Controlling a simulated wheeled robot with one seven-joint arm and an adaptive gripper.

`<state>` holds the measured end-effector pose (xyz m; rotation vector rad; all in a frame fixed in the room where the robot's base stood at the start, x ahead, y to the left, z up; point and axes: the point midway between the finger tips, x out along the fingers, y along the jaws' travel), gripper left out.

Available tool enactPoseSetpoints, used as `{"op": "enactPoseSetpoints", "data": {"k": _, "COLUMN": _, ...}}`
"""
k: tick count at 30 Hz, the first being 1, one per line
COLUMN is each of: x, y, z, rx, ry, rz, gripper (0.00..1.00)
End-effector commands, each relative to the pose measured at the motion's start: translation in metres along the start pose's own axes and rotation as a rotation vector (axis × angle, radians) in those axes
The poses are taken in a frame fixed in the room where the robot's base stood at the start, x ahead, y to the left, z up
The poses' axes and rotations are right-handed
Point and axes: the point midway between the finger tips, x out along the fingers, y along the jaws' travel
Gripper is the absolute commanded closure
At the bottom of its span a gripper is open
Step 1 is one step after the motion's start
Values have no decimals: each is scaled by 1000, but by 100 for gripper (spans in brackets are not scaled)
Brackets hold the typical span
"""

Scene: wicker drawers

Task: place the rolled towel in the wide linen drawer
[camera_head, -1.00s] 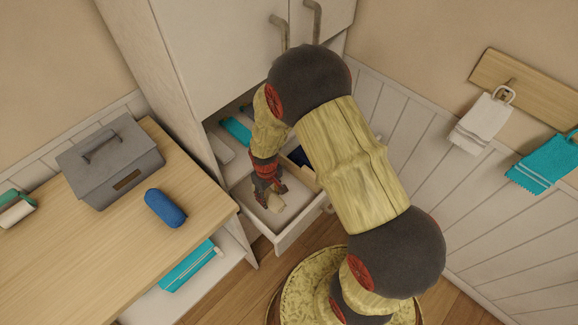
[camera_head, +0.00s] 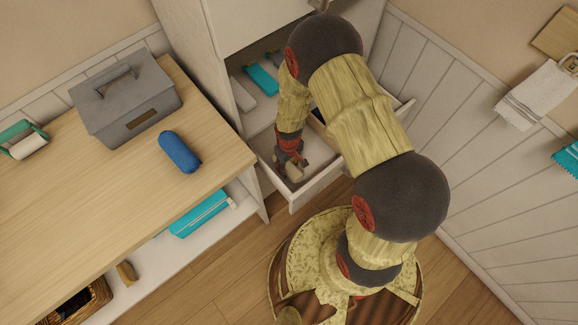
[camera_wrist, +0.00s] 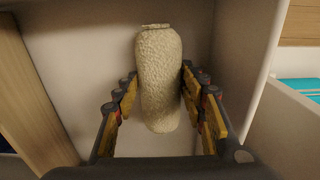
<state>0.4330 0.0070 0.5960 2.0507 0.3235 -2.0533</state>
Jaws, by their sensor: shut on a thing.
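My gripper (camera_head: 291,163) is shut on a cream, rough-textured roll, which looks like the rolled towel (camera_wrist: 160,85). In the wrist view the roll stands lengthwise between the two fingers (camera_wrist: 162,100). My gripper is inside or just over the left section of the open white drawer (camera_head: 322,188). A wooden divider (camera_wrist: 28,95) shows at the left of the wrist view. Whether the roll touches the drawer floor I cannot tell. My arm hides much of the drawer's right part.
Above and behind the drawer, an open cabinet space holds a teal item (camera_head: 262,80). To the left, a wooden counter (camera_head: 95,200) carries a grey lidded box (camera_head: 128,103) and a blue roll (camera_head: 180,152). A white towel (camera_head: 540,95) hangs on the right wall.

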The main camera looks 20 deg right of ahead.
Motion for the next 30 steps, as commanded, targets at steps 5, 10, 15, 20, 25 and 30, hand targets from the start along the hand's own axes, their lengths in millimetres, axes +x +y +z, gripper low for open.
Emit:
{"op": "enactPoseSetpoints", "data": {"k": 5, "x": -1, "y": 0, "z": -1, "rx": 0, "ry": 2, "rz": 1, "gripper": 89}}
{"op": "enactPoseSetpoints", "data": {"k": 10, "x": 3, "y": 0, "z": -1, "rx": 0, "ry": 1, "rz": 0, "gripper": 89}}
{"op": "enactPoseSetpoints", "data": {"k": 15, "x": 2, "y": 0, "z": 0, "rx": 0, "ry": 1, "rz": 0, "gripper": 49}}
{"op": "enactPoseSetpoints", "data": {"k": 20, "x": 2, "y": 0, "z": 0, "rx": 0, "ry": 1, "rz": 0, "gripper": 40}}
{"op": "enactPoseSetpoints", "data": {"k": 25, "x": 2, "y": 0, "z": 0, "rx": 0, "ry": 1, "rz": 0, "gripper": 40}}
{"op": "enactPoseSetpoints", "data": {"k": 30, "x": -1, "y": 0, "z": 0, "rx": 0, "ry": 1, "rz": 0, "gripper": 40}}
